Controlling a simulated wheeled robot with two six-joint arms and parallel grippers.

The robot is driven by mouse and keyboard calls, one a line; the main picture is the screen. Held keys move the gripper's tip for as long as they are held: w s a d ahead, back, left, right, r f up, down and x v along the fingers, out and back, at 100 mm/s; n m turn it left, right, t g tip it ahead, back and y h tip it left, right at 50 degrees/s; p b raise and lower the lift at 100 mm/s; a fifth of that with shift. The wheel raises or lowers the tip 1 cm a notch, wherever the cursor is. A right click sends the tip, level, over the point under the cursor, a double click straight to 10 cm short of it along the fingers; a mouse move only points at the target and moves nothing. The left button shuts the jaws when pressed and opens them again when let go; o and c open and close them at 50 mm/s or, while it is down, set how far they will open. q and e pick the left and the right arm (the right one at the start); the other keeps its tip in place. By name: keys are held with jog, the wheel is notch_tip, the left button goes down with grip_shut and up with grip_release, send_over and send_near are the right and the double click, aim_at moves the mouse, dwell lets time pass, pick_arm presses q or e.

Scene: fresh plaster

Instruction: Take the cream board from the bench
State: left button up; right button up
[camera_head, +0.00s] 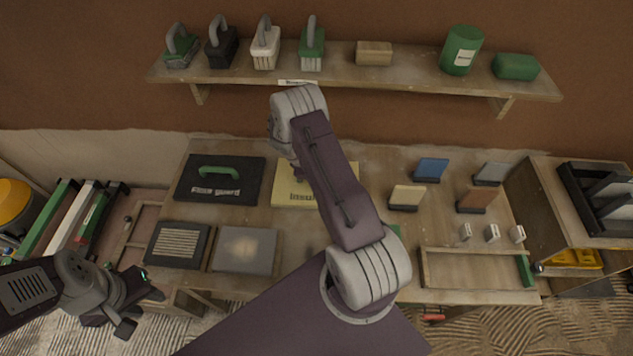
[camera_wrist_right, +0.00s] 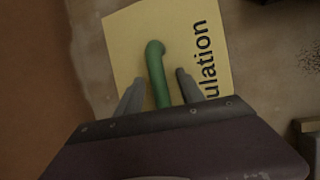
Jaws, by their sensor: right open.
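The cream board (camera_head: 283,192) lies flat on the bench (camera_head: 345,265), partly hidden behind my right arm in the head view. In the right wrist view the cream board (camera_wrist_right: 125,35) shows a green handle (camera_wrist_right: 157,70) and dark lettering ending in "ulation". My right gripper (camera_wrist_right: 159,82) is open, with one finger on each side of the handle and gaps between. How high the fingertips are above the board is unclear. In the head view the right fingers are hidden by my arm. My left gripper (camera_head: 142,309) is open and empty, left of the bench front.
A black board (camera_head: 218,195) with a green handle lies left of the cream board. A dark vented panel (camera_head: 178,245) and a grey panel (camera_head: 245,250) lie in front. Small blocks (camera_head: 407,197) stand at right. A shelf (camera_head: 345,75) with brushes runs above the back.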

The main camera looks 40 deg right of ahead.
jog(key=shift+w+d+f, duration=0.1)
jog(key=shift+d+f, duration=0.05)
jog(key=shift+a, duration=0.2)
jog(key=shift+d+f+b, duration=0.15)
jog(key=shift+f+b, duration=0.05)
jog(key=shift+b, duration=0.15)
jog(key=shift+r, duration=0.1)
grip_shut()
dwell(1.1)
